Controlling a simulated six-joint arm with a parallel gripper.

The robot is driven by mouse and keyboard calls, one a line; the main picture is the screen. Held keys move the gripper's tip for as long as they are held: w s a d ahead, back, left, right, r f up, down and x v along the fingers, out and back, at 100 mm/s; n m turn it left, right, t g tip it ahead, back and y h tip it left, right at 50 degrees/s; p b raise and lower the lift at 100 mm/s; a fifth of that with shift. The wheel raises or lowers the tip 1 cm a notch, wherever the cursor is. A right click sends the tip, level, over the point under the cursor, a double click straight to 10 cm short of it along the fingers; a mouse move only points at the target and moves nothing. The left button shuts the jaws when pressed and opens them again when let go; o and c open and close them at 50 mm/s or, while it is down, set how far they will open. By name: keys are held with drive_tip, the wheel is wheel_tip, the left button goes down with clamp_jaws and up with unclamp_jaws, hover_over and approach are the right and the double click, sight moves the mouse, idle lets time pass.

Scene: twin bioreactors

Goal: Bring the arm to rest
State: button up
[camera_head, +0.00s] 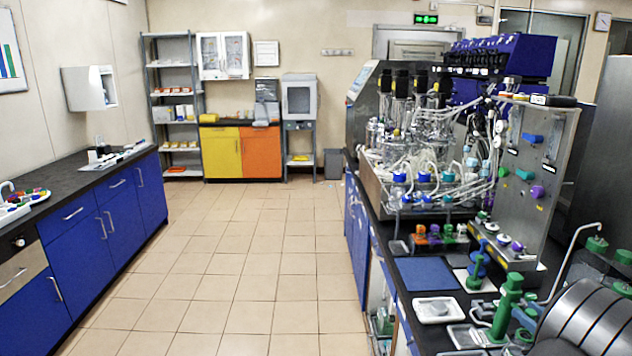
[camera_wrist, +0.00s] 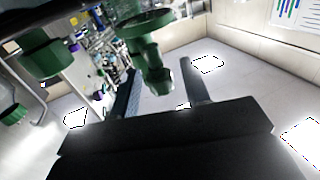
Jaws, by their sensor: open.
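My gripper (camera_wrist: 160,68) shows in the wrist view, with its dark body across the bottom and its two fingers standing apart. It is open. A green fitting (camera_wrist: 148,50) shows between and beyond the fingers; I cannot tell how far off it is, and nothing is seen clamped. In the head view, large grey rounded parts at the lower right look like my arm, and the gripper cannot be made out there.
The right bench carries the bioreactor unit (camera_head: 410,130), a steel panel (camera_head: 535,185), a green post (camera_head: 506,308), a blue mat (camera_head: 427,274) and a white tray (camera_head: 438,309), close to the grey parts. Blue cabinets (camera_head: 95,235) line the left. The tiled floor (camera_head: 235,260) between is clear.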

drive_tip(key=v, duration=1.7)
drive_tip(key=x, duration=1.7)
drive_tip(key=shift+w+a, duration=0.1)
drive_tip(key=shift+a+m+t+h, duration=0.3)
drive_tip(key=shift+a+m+h, duration=0.15)
drive_tip(key=shift+m+h, duration=0.4)
drive_tip(key=shift+h, duration=0.35)
